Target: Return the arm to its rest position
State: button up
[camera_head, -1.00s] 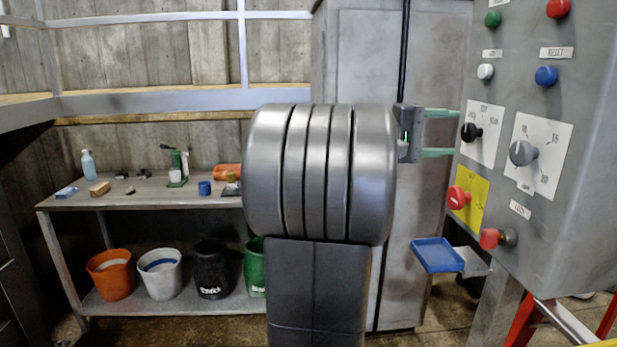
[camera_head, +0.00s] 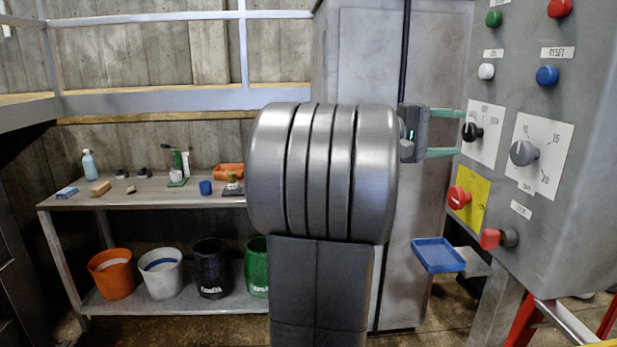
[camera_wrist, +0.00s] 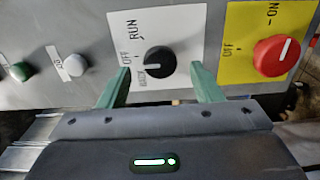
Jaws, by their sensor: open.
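My gripper (camera_head: 461,133) is open at the end of my arm, in front of the grey control panel (camera_head: 590,200). Its two green fingers point at the black selector knob (camera_head: 472,131). In the wrist view, the open gripper (camera_wrist: 159,78) has one finger to each side of the black knob (camera_wrist: 158,61), which sits on a white plate with RUN and OFF marks. The fingertips look apart from the knob, with nothing between them, but their exact depth is unclear. My large grey arm link fills the middle of the head view.
A red switch on a yellow plate (camera_head: 479,203), a grey dial (camera_head: 523,153) and several buttons surround the knob. A blue tray (camera_head: 439,255) is below the gripper. A tall grey cabinet (camera_head: 357,60) stands behind. A workbench (camera_head: 135,197) is on the left.

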jog(key=a, duration=1.1)
jog(key=d, duration=1.3)
jog(key=shift+w+d+f, duration=0.1)
jog(key=shift+d+f, duration=0.05)
jog(key=shift+d, duration=0.1)
jog(key=shift+a+m+b, duration=0.1)
jog(key=shift+m+b, duration=0.45)
jog(key=shift+m, duration=0.55)
jog(key=m, duration=0.2)
jog(key=shift+m+b, duration=0.3)
jog(key=shift+b, duration=0.1)
jog(key=m, duration=0.4)
jog(key=shift+m, duration=0.4)
jog(key=shift+s+a+b, duration=0.2)
jog(key=shift+a+b, duration=0.25)
jog(key=shift+a, duration=2.25)
